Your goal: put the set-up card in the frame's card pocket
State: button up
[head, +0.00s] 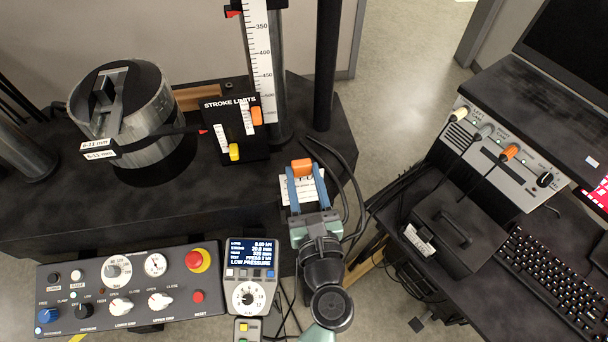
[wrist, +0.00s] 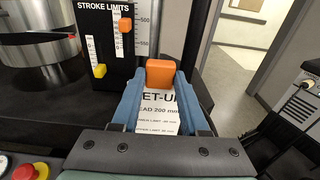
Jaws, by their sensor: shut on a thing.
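The set-up card (head: 303,190) is white with black print and has an orange block at its far end. I cannot make out the card pocket in either view.
A black "STROKE LIMITS" panel (head: 236,129) with orange and yellow sliders stands left of my gripper, beside a scale (head: 261,60) and columns. Black cables (head: 345,170) loop close on the right. A control panel (head: 130,290) and a display pendant (head: 251,275) are in front.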

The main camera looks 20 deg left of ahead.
aim_at(302, 184)
grip_shut()
jog(key=shift+s+f, duration=0.1)
jog(key=shift+f, duration=0.25)
dwell(0.6)
jog(key=shift+f+b, duration=0.85)
jog(key=shift+f, duration=0.25)
jog(key=shift+f+b, duration=1)
jog(key=shift+f, duration=0.2)
